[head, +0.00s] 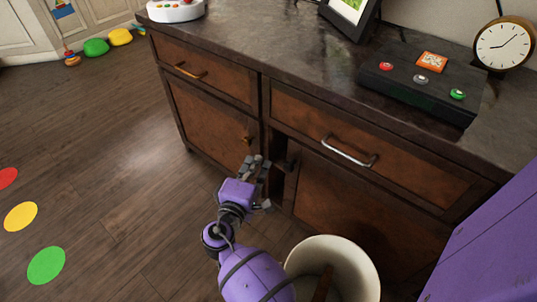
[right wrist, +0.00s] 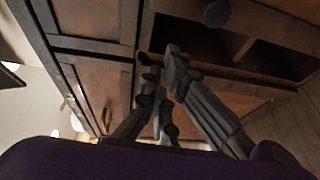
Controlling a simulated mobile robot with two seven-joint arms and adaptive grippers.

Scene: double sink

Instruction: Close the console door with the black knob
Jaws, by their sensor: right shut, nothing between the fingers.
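The console door with the black knob (head: 355,210) is the right-hand door, below the wide drawer with the silver handle. It looks partly open: a dark gap shows at its left edge. In the right wrist view the black knob (right wrist: 216,12) shows at the top, with the dark inside of the cabinet (right wrist: 195,42) visible below it. My right gripper (head: 262,170) is beside that gap, left of the door, its fingers shut and empty. The fingers also show in the right wrist view (right wrist: 160,60). I cannot tell whether they touch the cabinet. My left gripper is not in view.
A cream bin (head: 365,270) stands on the floor in front of the door, close to my right arm. The left door (head: 205,115) is shut. A black box with buttons (head: 425,82) and a clock (head: 503,44) stand on top.

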